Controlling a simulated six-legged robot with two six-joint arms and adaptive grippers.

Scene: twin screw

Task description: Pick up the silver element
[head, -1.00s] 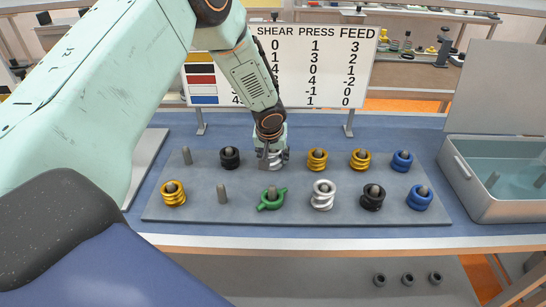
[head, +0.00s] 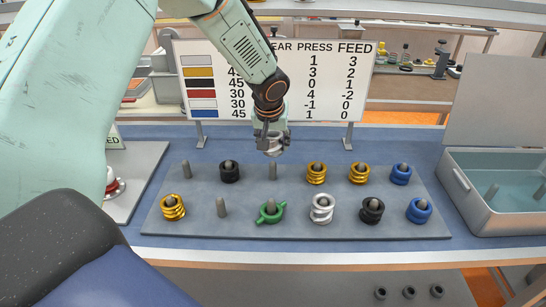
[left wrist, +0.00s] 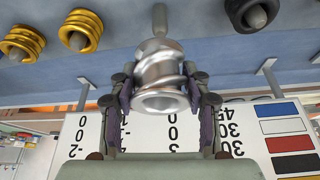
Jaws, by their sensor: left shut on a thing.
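The silver element (left wrist: 158,72) is a shiny screw-shaped ring with a hole through it. My left gripper (head: 272,138) is shut on it and holds it above the grey peg board (head: 240,238). In the left wrist view the two fingers of my left gripper (left wrist: 160,100) press on its sides. The silver element also shows in the head view (head: 271,150), partly hidden by the fingers. A bare peg (head: 272,171) stands below it in the back row. Another silver-white element (head: 321,207) sits on a front-row peg. My right gripper is not in view.
Neighbouring pegs carry a black element (head: 229,171), gold elements (head: 316,173), blue elements (head: 401,174) and a green one (head: 269,211). A chart board (head: 315,85) stands close behind. An open metal box (head: 500,200) with liquid and pegs is at the right.

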